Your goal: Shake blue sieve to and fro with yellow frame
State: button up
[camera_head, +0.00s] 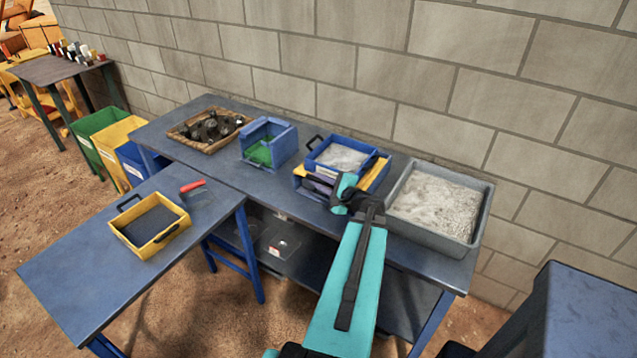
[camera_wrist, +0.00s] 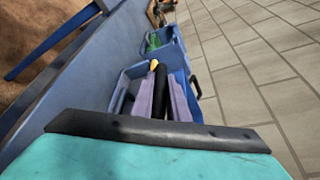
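The blue sieve (camera_head: 368,163) is a blue-rimmed tray with pale grey grains and a dark handle at its left. It sits on the yellow frame (camera_head: 381,176), over a blue bin on the bench. My gripper (camera_head: 322,182) is at the near left side of this stack, with purple-grey fingers. In the wrist view the fingers (camera_wrist: 162,98) reach over a blue container (camera_wrist: 126,84), with a dark bar between them. My arm hides part of the stack's near side.
A grey tub (camera_head: 480,212) of pale grains stands right of the stack. A blue bin (camera_head: 281,142) with green inside and a basket of dark stones (camera_head: 188,143) stand left. A yellow sieve (camera_head: 184,221) lies on the near table. The block wall is close behind.

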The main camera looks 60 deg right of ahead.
jog(key=shift+s+d+f, duration=0.1)
grip_shut()
jog(key=shift+d+b, duration=0.85)
jog(key=shift+d, duration=0.6)
jog(key=o, duration=0.7)
grip_release()
jog(key=shift+s, duration=0.1)
jog(key=shift+o, duration=0.2)
jog(key=shift+a, duration=0.1)
